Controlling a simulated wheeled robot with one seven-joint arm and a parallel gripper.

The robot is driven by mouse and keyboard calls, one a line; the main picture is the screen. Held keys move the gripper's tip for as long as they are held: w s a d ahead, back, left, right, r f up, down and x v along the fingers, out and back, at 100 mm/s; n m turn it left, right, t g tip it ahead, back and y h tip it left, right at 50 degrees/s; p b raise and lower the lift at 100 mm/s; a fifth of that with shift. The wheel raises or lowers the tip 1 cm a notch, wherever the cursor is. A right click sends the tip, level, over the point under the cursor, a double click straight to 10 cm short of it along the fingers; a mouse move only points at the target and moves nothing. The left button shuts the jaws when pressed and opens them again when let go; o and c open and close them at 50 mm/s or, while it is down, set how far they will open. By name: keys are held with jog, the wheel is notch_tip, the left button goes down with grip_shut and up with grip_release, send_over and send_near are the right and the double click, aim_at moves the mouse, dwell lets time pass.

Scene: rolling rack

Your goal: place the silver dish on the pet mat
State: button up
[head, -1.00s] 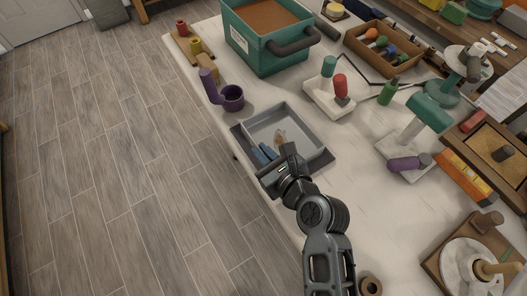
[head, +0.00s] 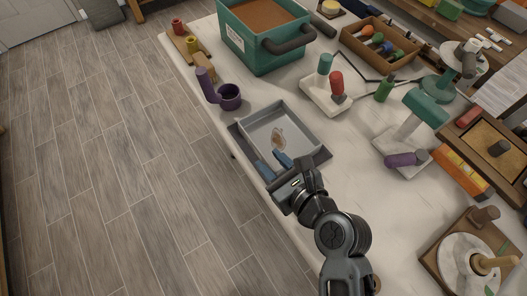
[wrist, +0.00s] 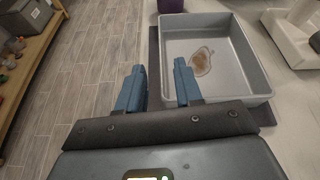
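The silver dish (head: 305,122) is a square grey tray with low walls and a brownish patch on its floor. It rests flat on the dark grey pet mat (head: 318,158), whose edge shows along the dish's left and near sides. Both also show in the wrist view, the dish (wrist: 258,68) at upper right and the mat (wrist: 154,52) as a dark strip beside it. My gripper (head: 272,163) is at the dish's near left side. The right finger overlaps the dish's near wall in view; contact cannot be told.
White stands with coloured handles (head: 337,85) are to the right. The table's left edge is close to the mat, with open floor (head: 130,180) beyond. Bare tabletop lies right of the mat.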

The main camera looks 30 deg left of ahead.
jog(key=v, duration=0.6)
jog(key=shift+s+d+r, duration=0.15)
jog(key=shift+d+r, duration=0.05)
jog(key=shift+d, duration=0.15)
jog(key=shift+d, duration=0.1)
